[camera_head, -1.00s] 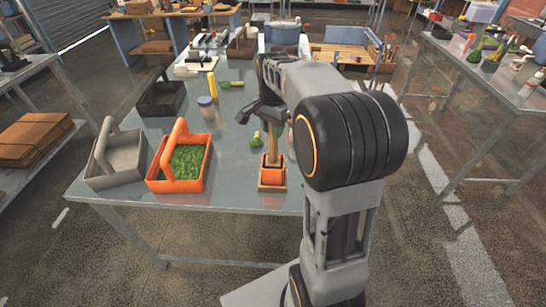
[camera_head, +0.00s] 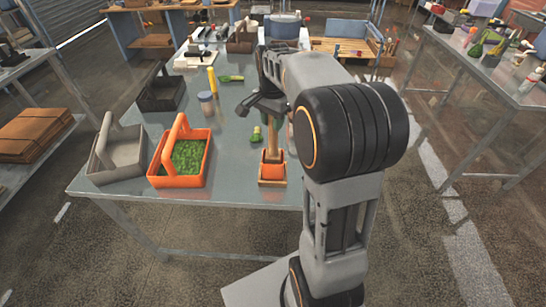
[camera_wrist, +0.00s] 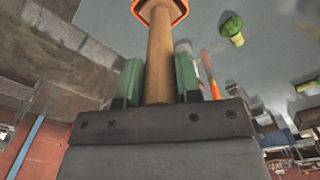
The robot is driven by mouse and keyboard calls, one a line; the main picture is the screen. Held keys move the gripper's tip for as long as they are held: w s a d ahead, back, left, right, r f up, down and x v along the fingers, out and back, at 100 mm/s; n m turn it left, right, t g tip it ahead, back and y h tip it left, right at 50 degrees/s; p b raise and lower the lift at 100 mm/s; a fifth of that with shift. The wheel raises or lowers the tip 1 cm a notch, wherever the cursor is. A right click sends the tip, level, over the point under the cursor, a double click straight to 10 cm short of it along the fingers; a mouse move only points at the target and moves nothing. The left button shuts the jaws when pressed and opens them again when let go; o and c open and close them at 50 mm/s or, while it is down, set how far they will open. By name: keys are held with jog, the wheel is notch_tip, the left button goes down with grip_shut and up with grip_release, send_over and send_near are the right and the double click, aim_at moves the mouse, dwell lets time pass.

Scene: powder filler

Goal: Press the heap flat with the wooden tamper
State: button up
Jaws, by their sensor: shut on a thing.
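My gripper (camera_head: 268,108) is shut on the wooden handle of the tamper (camera_head: 275,138). An orange block-like end shows at the box, below the handle. In the wrist view the tamper's round handle (camera_wrist: 160,60) stands between the two green fingers (camera_wrist: 158,82), and its orange-edged foot is cut off at the top. The heap is hidden, and I cannot tell whether the foot touches it.
Left of the box stand an orange caddy (camera_head: 161,153) with green contents and a grey caddy (camera_head: 97,163). Behind are a dark caddy (camera_head: 160,92), a jar (camera_head: 207,104) and a yellow stick (camera_head: 212,82). A green vegetable-like piece (camera_head: 256,133) lies just beyond the box.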

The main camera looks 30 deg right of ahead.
aim_at(273, 142)
jog(key=shift+f+b, duration=2.95)
jog(key=shift+f, duration=1.55)
jog(key=shift+r, duration=0.1)
notch_tip(273, 142, up, 10)
jog(key=p, duration=0.8)
jog(key=shift+f, duration=0.3)
jog(key=shift+f+b, duration=3.35)
jog(key=shift+f, duration=1.45)
jog(key=shift+r, duration=0.1)
